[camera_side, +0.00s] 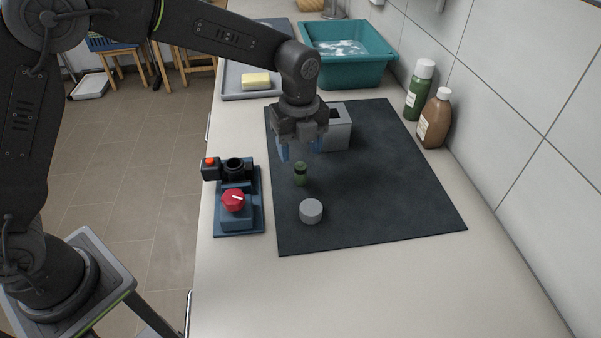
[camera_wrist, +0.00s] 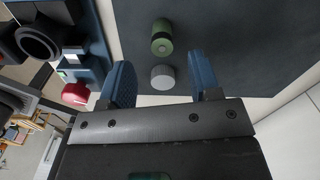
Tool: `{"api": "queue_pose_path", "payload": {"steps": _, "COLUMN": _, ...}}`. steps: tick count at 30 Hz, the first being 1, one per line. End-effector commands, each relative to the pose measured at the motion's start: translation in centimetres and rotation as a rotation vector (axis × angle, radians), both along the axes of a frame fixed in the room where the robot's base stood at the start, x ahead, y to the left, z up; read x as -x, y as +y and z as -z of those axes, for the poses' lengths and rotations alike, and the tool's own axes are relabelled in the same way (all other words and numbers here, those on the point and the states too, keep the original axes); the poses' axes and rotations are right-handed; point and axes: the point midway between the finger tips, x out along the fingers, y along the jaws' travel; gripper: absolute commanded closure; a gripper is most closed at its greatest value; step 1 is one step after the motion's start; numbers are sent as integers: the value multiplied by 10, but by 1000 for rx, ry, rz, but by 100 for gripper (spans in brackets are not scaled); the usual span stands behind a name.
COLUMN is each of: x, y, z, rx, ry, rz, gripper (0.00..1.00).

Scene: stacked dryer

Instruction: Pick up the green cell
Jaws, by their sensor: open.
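The green cell (camera_side: 300,174) is a small dark green cylinder standing upright on the dark mat (camera_side: 390,190). The cell (camera_wrist: 162,36) also shows in the wrist view, at the top centre, beyond the fingertips. My gripper (camera_side: 302,150) points down with its blue fingers apart and nothing between them. In the side view it is above and slightly behind the cell, not touching it. In the wrist view the cell lines up with the gap between the fingers (camera_wrist: 162,75).
A grey round cap (camera_side: 311,211) lies in front of the cell. A blue device (camera_side: 238,215) with a red knob (camera_side: 233,200) and black ring (camera_side: 235,167) stands left. A grey box (camera_side: 338,134) is behind my gripper. Bottles (camera_side: 435,118) stand by the wall. The mat's right side is clear.

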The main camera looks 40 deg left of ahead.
Motion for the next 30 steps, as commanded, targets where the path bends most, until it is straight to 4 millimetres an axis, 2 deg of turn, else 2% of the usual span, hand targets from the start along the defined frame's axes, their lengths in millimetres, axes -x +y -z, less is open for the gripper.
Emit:
{"api": "queue_pose_path", "payload": {"steps": 3, "x": 0, "y": 0, "z": 15, "rx": -1, "ry": 1, "rz": -1, "gripper": 43}}
{"api": "queue_pose_path", "payload": {"steps": 8, "x": 0, "y": 0, "z": 24, "rx": -1, "ry": 1, "rz": -1, "gripper": 43}}
{"api": "queue_pose_path", "payload": {"steps": 18, "x": 1, "y": -5, "z": 68, "rx": -1, "ry": 2, "rz": -3, "gripper": 43}}
{"api": "queue_pose_path", "payload": {"steps": 27, "x": 1, "y": -4, "z": 72, "rx": 0, "ry": -1, "rz": -3, "gripper": 43}}
{"api": "queue_pose_path", "payload": {"steps": 30, "x": 0, "y": -4, "z": 72, "rx": 0, "ry": -1, "rz": -3, "gripper": 53}}
